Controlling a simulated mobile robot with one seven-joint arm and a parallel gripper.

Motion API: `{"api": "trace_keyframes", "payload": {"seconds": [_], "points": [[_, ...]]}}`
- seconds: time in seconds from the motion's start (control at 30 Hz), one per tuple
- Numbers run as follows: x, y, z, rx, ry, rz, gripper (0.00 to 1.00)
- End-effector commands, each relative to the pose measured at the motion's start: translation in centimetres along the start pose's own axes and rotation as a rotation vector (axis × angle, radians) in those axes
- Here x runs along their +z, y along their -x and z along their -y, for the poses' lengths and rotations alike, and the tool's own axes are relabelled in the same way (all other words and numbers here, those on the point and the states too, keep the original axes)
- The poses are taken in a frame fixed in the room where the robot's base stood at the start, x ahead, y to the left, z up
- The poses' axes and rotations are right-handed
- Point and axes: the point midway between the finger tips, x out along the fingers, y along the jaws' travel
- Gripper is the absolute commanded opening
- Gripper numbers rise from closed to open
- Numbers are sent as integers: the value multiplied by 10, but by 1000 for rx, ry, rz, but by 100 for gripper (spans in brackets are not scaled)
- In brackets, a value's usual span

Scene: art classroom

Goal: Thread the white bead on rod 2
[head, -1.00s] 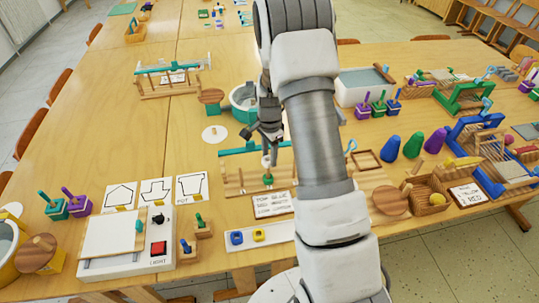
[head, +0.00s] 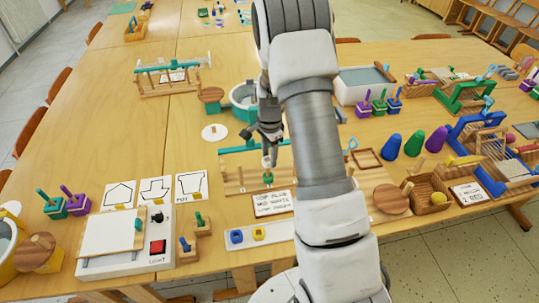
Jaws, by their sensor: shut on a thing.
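The wooden bead stand (head: 234,184) is near the middle of the table, with upright rods and a green bar (head: 238,149) along its back. My gripper (head: 269,153) is above the stand, pointing down, shut on the small white bead (head: 267,162). A green bead (head: 268,179) sits low on the stand, directly below the white bead in the picture. I cannot tell whether the rod tip is inside the white bead or apart from it. My arm hides the right part of the stand.
A printed card (head: 272,203) lies in front of the stand. A strip with blue and yellow pieces (head: 270,234) is nearer. A teal bowl (head: 243,97) stands behind. Blue, green and purple cones (head: 413,145) stand at right.

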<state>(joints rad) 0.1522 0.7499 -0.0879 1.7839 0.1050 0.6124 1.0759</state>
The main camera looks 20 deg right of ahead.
Motion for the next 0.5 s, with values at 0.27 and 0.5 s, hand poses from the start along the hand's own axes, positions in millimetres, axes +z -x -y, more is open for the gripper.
{"api": "trace_keyframes", "payload": {"seconds": [0.27, 0.5], "points": [[0, 0, 0, 0, 0, 0, 52], [0, 0, 0, 0, 0, 0, 78]]}}
